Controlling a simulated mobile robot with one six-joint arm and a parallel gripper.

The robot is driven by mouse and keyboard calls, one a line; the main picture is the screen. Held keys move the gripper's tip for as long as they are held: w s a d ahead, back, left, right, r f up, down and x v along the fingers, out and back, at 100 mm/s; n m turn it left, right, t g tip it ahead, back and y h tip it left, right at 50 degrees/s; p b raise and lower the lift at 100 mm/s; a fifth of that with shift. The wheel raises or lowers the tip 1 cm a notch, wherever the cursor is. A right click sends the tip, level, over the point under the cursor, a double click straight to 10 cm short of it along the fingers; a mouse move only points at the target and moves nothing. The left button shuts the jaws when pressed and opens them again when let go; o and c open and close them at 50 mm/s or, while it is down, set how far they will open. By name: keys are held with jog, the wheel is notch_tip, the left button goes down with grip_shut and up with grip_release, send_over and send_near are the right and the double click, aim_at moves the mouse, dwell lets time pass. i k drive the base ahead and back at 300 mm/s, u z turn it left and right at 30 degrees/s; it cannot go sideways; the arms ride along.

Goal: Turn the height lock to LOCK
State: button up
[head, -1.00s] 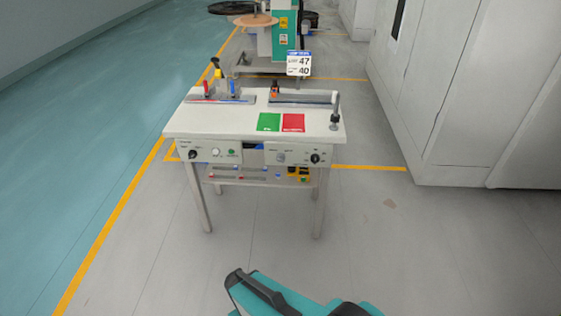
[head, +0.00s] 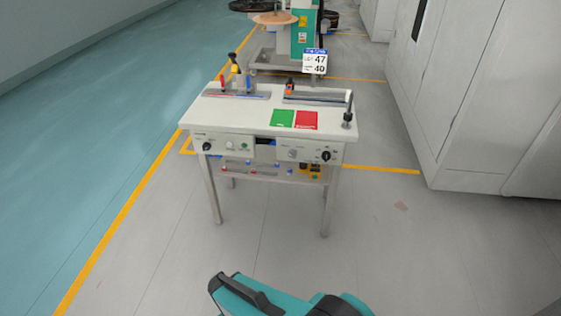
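A white-topped bench (head: 240,112) stands ahead of me. Its front panel carries a black knob (head: 207,146) at the left, a paler knob (head: 292,153) right of the middle, and another black knob (head: 326,156) at the right. A dark upright post with a knob-like foot (head: 347,112) stands at the top's right edge. I cannot tell which part is the height lock; labels are too small to read. My gripper is not in view; only a teal and black part of my own body shows at the bottom.
Green (head: 283,117) and red (head: 307,120) squares lie on the bench. A shelf (head: 262,174) below holds small items. Behind stands a teal machine (head: 305,38) with a reel. Grey cabinets (head: 450,110) line the right. The grey floor (head: 400,250) before the bench is clear.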

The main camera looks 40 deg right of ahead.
aim_at(292, 153)
jog(key=u, duration=0.1)
jog(key=k, duration=0.6)
jog(key=u, duration=0.6)
